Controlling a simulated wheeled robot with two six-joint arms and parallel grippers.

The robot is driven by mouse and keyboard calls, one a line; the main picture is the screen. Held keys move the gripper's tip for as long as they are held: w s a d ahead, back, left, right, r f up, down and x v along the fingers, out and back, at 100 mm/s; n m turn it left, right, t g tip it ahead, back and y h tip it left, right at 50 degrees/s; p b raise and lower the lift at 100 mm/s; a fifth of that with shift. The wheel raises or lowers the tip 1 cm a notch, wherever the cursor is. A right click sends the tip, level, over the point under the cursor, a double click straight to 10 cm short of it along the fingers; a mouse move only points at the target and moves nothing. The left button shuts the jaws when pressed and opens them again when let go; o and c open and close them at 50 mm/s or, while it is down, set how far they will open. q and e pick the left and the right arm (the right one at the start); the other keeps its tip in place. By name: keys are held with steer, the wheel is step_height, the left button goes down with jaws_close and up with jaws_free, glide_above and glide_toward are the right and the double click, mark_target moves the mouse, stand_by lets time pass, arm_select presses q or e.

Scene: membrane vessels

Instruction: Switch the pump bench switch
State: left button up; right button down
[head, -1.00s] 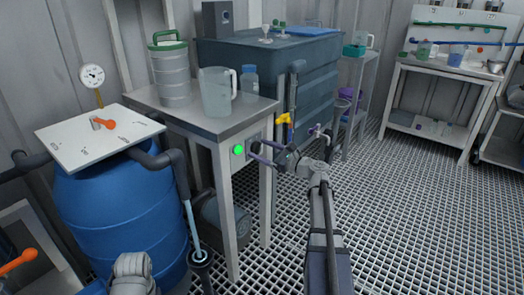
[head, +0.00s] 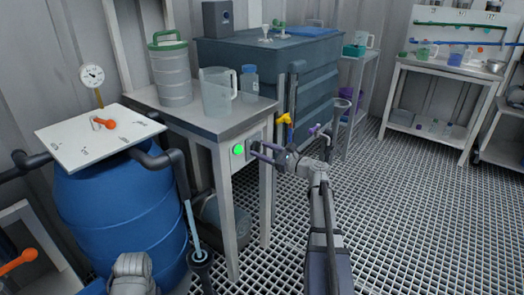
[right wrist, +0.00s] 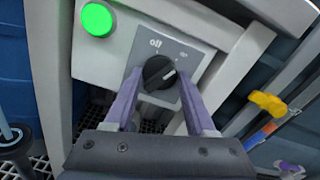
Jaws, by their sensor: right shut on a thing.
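The pump bench switch is a black round knob (right wrist: 159,73) on a grey plate (right wrist: 186,50). An "off" label is at the plate's upper left and a second, hard-to-read label at its upper right. The knob's light mark points up and right, toward the second label. My right gripper (right wrist: 160,88) has its two purple fingers on either side of the knob, shut on it. In the head view this gripper (head: 252,150) reaches the bench's front panel from the right and hides the knob. My left gripper is not in view.
A lit green lamp (right wrist: 98,19) sits left of the switch. The bench (head: 180,112) carries a jug (head: 216,92), a bottle (head: 250,83) and a green-lidded canister (head: 170,70). A blue barrel (head: 120,215) stands left. A yellow-handled valve (head: 284,119) is close to my right gripper.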

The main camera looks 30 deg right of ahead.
steer(key=n, duration=0.5)
steer(key=shift+n, duration=0.3)
steer(key=n, duration=0.5)
steer(key=shift+n, duration=0.4)
steer(key=shift+c, duration=1.1)
jaws_free()
steer(key=v, duration=0.8)
